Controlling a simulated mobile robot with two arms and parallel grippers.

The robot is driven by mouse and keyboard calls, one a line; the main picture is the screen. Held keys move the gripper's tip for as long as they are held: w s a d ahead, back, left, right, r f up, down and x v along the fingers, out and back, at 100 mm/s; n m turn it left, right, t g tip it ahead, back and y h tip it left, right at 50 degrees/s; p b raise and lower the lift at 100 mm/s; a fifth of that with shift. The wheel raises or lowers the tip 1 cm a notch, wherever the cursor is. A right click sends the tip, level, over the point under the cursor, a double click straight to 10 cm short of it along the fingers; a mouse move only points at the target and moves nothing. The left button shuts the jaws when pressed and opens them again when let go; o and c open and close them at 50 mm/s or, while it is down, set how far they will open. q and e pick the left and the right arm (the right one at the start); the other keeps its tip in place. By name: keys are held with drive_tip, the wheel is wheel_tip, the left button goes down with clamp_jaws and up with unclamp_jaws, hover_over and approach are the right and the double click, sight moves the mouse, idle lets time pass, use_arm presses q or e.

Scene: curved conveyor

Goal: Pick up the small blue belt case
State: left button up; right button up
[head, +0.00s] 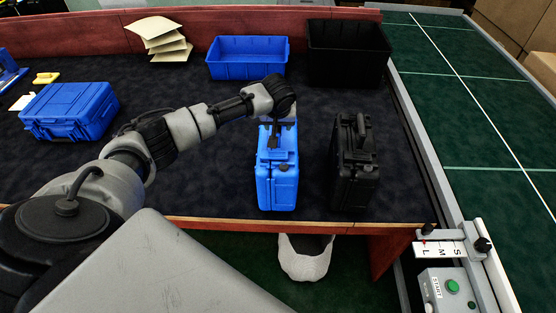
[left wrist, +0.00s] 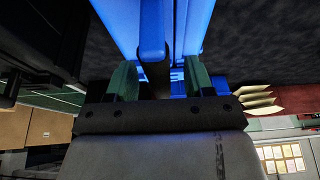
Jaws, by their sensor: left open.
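The small blue belt case (head: 277,187) stands upright on the dark table near its front edge. It fills the top middle of the left wrist view (left wrist: 118,14). My left gripper (head: 274,137) is directly over its top. In the left wrist view the two green-tipped fingers (left wrist: 158,80) are apart, with the blue handle (left wrist: 152,30) between them. I cannot tell whether either finger touches the handle. The gripper partly hides the top of the case in the head view. My right gripper is not in view.
A black case (head: 354,165) stands close to the right. A larger blue case (head: 69,112) lies at the left. A blue bin (head: 246,72), a black bin (head: 349,75) and stacked envelopes (head: 160,38) are at the back. The green conveyor (head: 470,150) runs along the right.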

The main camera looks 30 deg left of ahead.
use_arm(q)
clamp_jaws()
idle(1.3)
drive_tip(key=shift+w+r, duration=0.1)
drive_tip(key=shift+r, duration=0.1)
